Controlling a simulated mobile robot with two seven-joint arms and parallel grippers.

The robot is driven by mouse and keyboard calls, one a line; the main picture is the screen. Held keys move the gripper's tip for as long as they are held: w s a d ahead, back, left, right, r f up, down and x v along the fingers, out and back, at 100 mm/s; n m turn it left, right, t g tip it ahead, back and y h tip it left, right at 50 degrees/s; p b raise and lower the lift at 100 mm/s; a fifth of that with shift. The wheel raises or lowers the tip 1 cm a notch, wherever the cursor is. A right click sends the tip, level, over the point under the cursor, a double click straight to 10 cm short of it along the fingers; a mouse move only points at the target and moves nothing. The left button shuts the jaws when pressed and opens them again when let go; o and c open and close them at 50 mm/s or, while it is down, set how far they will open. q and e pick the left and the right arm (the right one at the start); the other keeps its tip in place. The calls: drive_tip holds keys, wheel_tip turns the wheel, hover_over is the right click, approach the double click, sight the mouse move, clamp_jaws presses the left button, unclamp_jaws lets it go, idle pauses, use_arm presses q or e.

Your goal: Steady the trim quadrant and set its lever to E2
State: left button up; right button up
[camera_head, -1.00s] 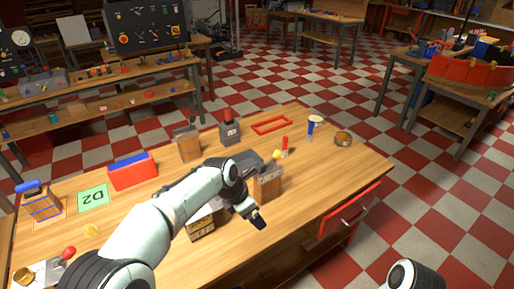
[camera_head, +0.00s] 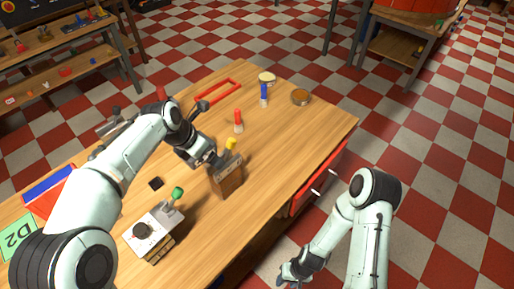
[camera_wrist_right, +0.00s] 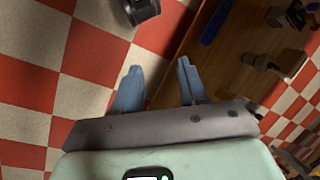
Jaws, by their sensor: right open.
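Several lever units stand on the bench, and I cannot tell which is the trim quadrant. A wooden block with a grey top (camera_head: 227,178) carries a yellow-knobbed lever (camera_head: 231,144). A pale-topped unit with a dark dial (camera_head: 148,234) has a green-knobbed lever (camera_head: 177,193). A black-knobbed lever (camera_head: 203,106) shows behind my left arm. No E2 mark is readable. My left gripper (camera_head: 204,158) is close by the wooden block's left side; its fingers are too small to read. My right gripper (camera_head: 289,276) hangs off the bench's front; its fingers stand apart, empty, in the right wrist view (camera_wrist_right: 157,88).
A green D2 card (camera_head: 15,238) lies at left. A red drawer (camera_head: 318,180) is at the front.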

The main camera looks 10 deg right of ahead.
sight(225, 175)
drive_tip(key=w+d+r+n+t+y, duration=0.3)
drive_tip(key=w+r+y, duration=0.1)
drive_tip(key=w+r, duration=1.15)
use_arm(q)
drive_tip(key=x, duration=1.3)
drive_tip(key=shift+w+f, duration=0.15)
drive_tip(key=shift+f, duration=0.05)
use_arm(e)
drive_tip(key=w+a+r+n+t+y, duration=0.2)
drive_tip(key=w+r+t, duration=0.2)
drive_tip(key=r, duration=0.7)
drive_tip(key=w+a+r+n+t+y, duration=0.1)
drive_tip(key=w+a+r+n+t, duration=0.1)
drive_tip(key=w+r, duration=0.7)
wheel_tip(225, 175, up, 3)
drive_tip(key=shift+a+r+n+t+y, duration=0.15)
drive_tip(key=shift+a+n+t+y, duration=0.25)
drive_tip(key=shift+a+t, duration=0.5)
use_arm(q)
drive_tip(key=c, duration=1.4)
use_arm(e)
drive_tip(key=shift+d, duration=0.1)
use_arm(q)
drive_tip(key=shift+o, duration=0.2)
